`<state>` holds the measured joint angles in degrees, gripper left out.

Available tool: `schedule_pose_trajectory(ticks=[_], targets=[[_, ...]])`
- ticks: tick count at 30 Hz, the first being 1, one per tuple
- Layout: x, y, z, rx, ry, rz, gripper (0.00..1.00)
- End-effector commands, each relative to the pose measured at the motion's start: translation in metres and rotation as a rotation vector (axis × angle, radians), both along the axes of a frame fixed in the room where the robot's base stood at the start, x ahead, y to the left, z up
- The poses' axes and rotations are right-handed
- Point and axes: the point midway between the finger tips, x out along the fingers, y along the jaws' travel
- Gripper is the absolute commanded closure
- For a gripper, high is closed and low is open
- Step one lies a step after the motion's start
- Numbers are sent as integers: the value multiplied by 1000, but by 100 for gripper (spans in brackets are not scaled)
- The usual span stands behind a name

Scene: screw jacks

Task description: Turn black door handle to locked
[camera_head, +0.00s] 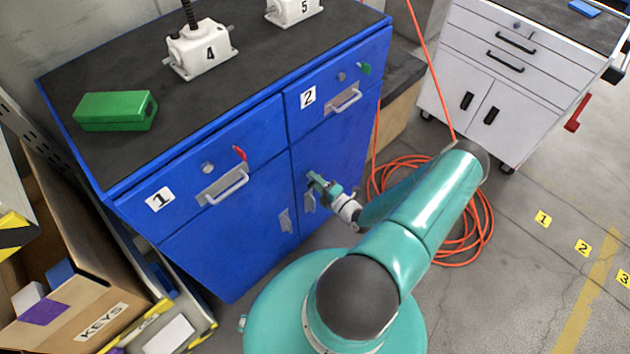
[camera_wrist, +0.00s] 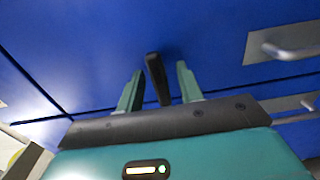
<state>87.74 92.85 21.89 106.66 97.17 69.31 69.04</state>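The black door handle (camera_wrist: 153,72) is upright and slightly tilted on the blue door face in the wrist view. My gripper (camera_wrist: 159,69) is open, with one teal finger on each side of the handle and a visible gap to each. Whether the handle is deep between the fingers or just beyond the tips I cannot tell. The black handle is not discernible there, behind my gripper.
Drawers 1 and 2 have metal pulls (camera_head: 228,187) above the doors. A green box (camera_head: 115,111) and white jacks (camera_head: 200,50) stand on top. An orange hose (camera_head: 476,225) lies behind my arm.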

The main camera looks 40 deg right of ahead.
Motion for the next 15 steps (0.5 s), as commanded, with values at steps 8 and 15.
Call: schedule_pose_trajectory(ticks=[8,15], targets=[[3,0,0,0,0,0,64],[3,0,0,0,0,0,100]])
